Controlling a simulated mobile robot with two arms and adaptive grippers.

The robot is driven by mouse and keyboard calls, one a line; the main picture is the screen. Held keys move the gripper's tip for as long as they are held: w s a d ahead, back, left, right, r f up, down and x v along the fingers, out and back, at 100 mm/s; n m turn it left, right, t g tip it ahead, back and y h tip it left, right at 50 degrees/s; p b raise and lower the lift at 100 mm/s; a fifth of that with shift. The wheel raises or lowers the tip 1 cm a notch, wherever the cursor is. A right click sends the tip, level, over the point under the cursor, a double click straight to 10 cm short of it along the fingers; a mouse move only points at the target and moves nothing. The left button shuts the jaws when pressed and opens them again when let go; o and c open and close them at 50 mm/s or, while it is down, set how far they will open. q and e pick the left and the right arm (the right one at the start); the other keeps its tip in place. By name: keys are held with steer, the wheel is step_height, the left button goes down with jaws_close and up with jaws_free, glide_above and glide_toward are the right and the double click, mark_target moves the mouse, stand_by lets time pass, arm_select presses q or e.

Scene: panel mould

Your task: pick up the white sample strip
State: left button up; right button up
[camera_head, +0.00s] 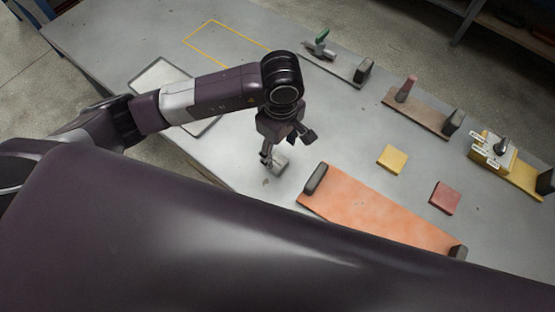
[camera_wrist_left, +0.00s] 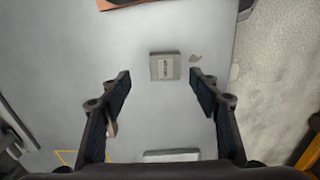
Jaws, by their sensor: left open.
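My left gripper (camera_head: 287,148) is open and points down over the grey table, with nothing between its fingers. It also shows in the left wrist view (camera_wrist_left: 160,82). A small pale grey block (camera_wrist_left: 165,67) with a printed label lies flat just ahead of the fingertips, apart from them. In the head view the block (camera_head: 280,165) is partly hidden by a finger. A pale flat panel (camera_head: 155,78) with a dark edge lies under my left arm, partly covered. I cannot tell which piece is the white sample strip. My right gripper is out of view.
An orange board (camera_head: 365,205) with dark end blocks lies right of the gripper. Yellow (camera_head: 392,158) and red (camera_head: 445,197) squares lie beyond it. Tool stands (camera_head: 418,112) line the far side. A yellow outline (camera_head: 225,42) marks bare table.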

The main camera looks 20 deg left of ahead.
mark_target(277, 162)
arm_select(q)
steer(key=shift+s+a+f+p, duration=0.1)
steer(key=shift+s+f+p, duration=0.1)
steer(key=shift+f, duration=0.25)
steer(key=shift+s+f+p, duration=0.1)
steer(key=shift+f+p, duration=0.1)
steer(key=shift+f, duration=0.25)
steer(key=f, duration=0.1)
steer(key=f+p, duration=0.1)
steer(key=f, duration=0.2)
steer(key=shift+s+a+f+p, duration=0.15)
steer(key=shift+a+p, duration=0.1)
steer(key=shift+p, duration=0.1)
steer(key=shift+f, duration=0.2)
steer(key=c, duration=1.3)
